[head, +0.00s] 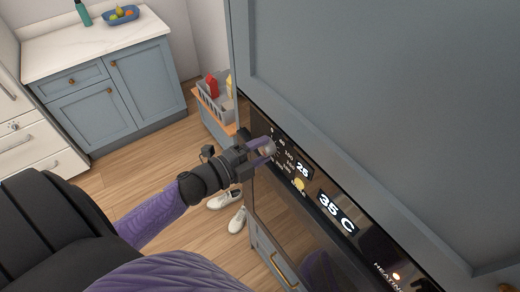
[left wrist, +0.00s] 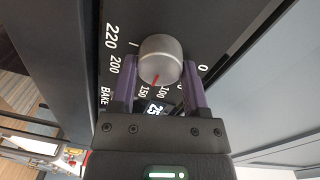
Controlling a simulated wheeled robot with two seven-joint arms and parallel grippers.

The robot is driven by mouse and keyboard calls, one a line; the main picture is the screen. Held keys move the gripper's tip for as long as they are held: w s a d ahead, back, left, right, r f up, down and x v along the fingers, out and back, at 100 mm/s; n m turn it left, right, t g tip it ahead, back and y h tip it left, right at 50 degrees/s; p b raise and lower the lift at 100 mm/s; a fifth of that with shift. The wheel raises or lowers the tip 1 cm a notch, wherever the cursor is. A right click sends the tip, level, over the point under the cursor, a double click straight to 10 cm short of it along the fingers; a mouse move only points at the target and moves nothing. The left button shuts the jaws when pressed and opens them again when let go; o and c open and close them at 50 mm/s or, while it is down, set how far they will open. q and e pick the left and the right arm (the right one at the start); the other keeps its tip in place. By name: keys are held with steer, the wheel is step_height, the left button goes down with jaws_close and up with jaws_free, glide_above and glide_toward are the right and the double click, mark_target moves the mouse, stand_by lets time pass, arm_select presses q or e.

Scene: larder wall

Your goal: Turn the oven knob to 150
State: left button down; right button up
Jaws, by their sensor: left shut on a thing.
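The oven knob (left wrist: 160,58) is a round silver-grey dial on the black oven panel (head: 318,180). Its red mark points down and slightly left in the left wrist view, around the 100 and 150 labels; I cannot tell exactly where it lines up. The printed scale shows 0, 100, 150, 200 and 220. My left gripper (left wrist: 158,88) is shut on the knob, with one purple finger at each side. In the head view the left gripper (head: 264,149) reaches the panel from the left, partly covering the knob. My right gripper is not in view.
Displays on the panel read 25 and 35 C (head: 337,212). A yellow round knob or light (head: 299,185) sits below the first display. A grey crate (head: 215,101) with red and yellow items stands behind the gripper. White shoes (head: 237,220) lie on the wooden floor.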

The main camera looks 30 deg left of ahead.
arm_select(q)
steer(key=shift+c, duration=0.4)
jaws_free()
steer(key=b+v, duration=0.1)
steer(key=v, duration=0.9)
steer(key=s+a+f+n+g+y+b, duration=0.15)
steer(key=f+n+b, duration=0.3)
steer(key=f, duration=0.85)
steer(key=s+f+n+g+y+b, duration=0.35)
steer(key=f+b, duration=0.25)
steer(key=f, duration=0.6)
steer(key=s+a+f+n+g+y+b, duration=0.15)
steer(key=f+n+b, duration=0.35)
steer(key=f, duration=0.8)
steer(key=s+d+f+n+g+b, duration=0.1)
steer(key=s+d+f+g+b, duration=0.2)
steer(key=s+f, duration=0.3)
steer(key=s+d+f+n+g+b, duration=0.2)
steer(key=s+f+b, duration=0.3)
steer(key=f, duration=0.5)
steer(key=s+d+f+n+g+b, duration=0.1)
steer(key=s+d+f+g+b, duration=0.3)
steer(key=f, duration=0.4)
steer(key=s+d, duration=0.1)
steer(key=s, duration=0.1)
steer(key=shift+s+f, duration=0.2)
steer(key=shift+s, duration=0.15)
